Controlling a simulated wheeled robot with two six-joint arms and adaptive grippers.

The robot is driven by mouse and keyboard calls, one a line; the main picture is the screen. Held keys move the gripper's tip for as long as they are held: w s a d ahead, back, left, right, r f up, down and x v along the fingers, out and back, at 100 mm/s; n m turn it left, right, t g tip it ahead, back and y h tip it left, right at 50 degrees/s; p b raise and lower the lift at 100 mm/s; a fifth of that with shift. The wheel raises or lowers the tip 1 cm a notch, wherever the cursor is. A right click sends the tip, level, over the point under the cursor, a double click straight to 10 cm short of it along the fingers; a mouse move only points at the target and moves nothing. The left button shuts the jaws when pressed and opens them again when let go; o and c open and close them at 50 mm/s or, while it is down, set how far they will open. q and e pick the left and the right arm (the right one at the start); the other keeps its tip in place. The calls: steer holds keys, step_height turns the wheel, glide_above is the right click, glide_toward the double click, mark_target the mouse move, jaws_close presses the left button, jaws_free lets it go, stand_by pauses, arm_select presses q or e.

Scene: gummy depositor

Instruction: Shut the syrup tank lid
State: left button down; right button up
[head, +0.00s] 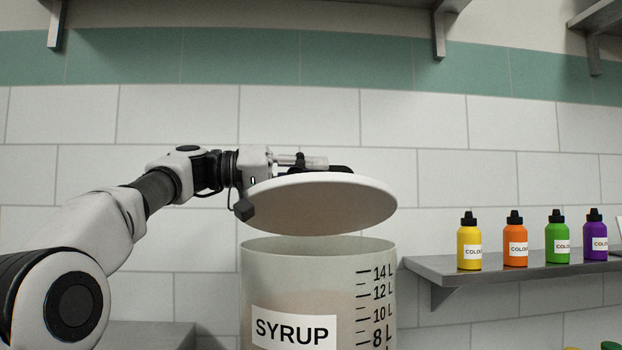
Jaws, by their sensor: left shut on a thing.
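The syrup tank (262,275) is a tall pale cylinder with a SYRUP label and a litre scale, low in the middle of the head view. Its round white lid (330,204) hangs above the open rim, slightly tilted, with a gap between lid and rim. My left gripper (322,165) is at the top of the lid and is shut on it, probably by its handle; the lid's edge and my wrist partly hide the grip. My right gripper is not in view.
A metal shelf (430,268) on the right carries several colour bottles, among them a yellow one (469,244) and an orange one (515,241). A metal surface (150,335) lies low on the left. A tiled wall stands behind.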

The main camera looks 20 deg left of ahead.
arm_select(q)
steer(key=c, duration=1.1)
jaws_free()
steer(key=shift+d, duration=0.1)
steer(key=v, duration=1.2)
steer(key=shift+w, duration=0.1)
